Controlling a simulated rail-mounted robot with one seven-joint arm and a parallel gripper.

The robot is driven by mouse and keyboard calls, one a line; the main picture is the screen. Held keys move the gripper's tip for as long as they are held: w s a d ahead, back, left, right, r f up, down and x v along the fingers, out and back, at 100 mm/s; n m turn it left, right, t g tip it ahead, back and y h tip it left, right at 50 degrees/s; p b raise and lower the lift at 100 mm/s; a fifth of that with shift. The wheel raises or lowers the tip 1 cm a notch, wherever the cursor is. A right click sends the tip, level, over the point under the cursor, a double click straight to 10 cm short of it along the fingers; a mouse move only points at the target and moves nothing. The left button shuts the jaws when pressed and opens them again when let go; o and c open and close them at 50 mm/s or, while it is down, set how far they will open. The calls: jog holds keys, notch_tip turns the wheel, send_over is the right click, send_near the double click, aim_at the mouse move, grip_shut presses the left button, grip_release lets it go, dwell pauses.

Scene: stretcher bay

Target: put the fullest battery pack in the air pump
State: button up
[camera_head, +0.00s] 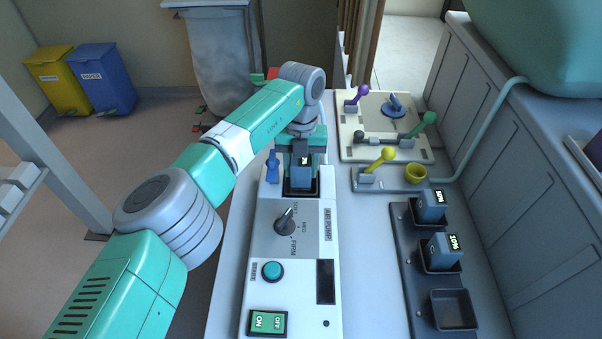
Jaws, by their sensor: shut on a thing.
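The air pump (318,275) is a long white and grey console with a dial, a teal button, a dark display and an ON/OFF switch. My gripper (302,158) is at its far end, shut on a blue-grey battery pack (300,178). The pack is upright in the pump's dark socket (302,194); I cannot tell if it is fully seated. Its charge label is partly covered. Two similar packs stand in the rack (410,272) at right: a far pack (432,207) and a nearer pack (441,253). Their percentage labels are too small to read surely.
The rack's nearest holder (454,311) is empty. A blue lever (272,167) stands beside the socket. Bins stand on the floor at left.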

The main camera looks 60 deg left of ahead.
jog(key=shift+f, duration=1.3)
jog(key=o, duration=1)
jog(key=r, duration=0.4)
jog(key=a+r+p, duration=0.1)
jog(key=r, duration=0.3)
jog(key=w+r+p, duration=0.1)
jog(key=r, duration=0.3)
jog(key=shift+a+r, duration=0.25)
